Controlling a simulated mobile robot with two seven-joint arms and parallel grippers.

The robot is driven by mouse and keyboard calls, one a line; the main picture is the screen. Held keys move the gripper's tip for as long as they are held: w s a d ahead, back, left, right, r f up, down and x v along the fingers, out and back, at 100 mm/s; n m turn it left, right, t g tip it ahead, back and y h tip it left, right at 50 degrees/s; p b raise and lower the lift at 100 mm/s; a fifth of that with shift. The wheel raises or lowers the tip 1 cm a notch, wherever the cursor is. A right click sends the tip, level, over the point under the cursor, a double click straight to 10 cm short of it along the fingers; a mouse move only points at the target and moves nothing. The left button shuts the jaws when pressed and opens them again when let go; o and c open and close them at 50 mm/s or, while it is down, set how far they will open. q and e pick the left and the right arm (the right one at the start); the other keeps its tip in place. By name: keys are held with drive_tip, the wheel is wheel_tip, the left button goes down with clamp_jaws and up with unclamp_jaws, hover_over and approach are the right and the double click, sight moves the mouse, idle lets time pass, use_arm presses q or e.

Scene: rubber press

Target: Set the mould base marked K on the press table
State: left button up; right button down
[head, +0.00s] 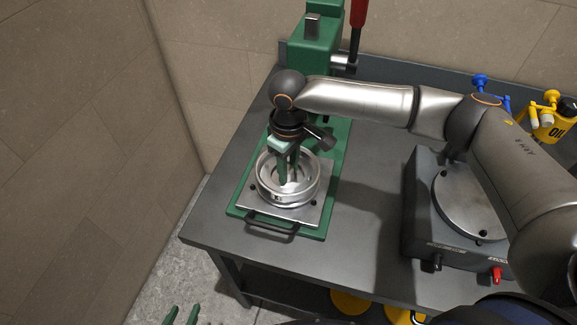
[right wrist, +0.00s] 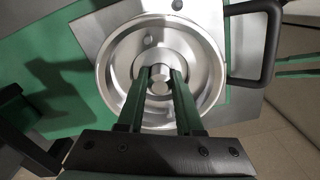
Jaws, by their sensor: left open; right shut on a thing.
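The mould base (head: 268,190) is a round silver metal dish with a raised rim and a small dark mark on its front, too small to read surely. It is at the square steel plate of the press table (head: 305,215), touching or just above it. My right gripper (head: 288,180) reaches down into the dish and is shut on its central post. The right wrist view shows the dish (right wrist: 117,75) and the fingers (right wrist: 160,82) on either side of the post. My left gripper (head: 181,315) is open and empty at the bottom edge, away from the bench.
The green press column (head: 315,50) with a red-handled lever (head: 357,20) stands behind. A black handle (head: 270,228) sticks out in front. The bench between is clear.

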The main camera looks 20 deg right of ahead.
drive_tip(key=shift+f, duration=0.15)
idle(0.7)
drive_tip(key=shift+c, duration=2.4)
unclamp_jaws()
drive_tip(key=shift+f, duration=0.1)
drive_tip(key=shift+s+f, duration=0.1)
drive_tip(key=shift+r, duration=3.6)
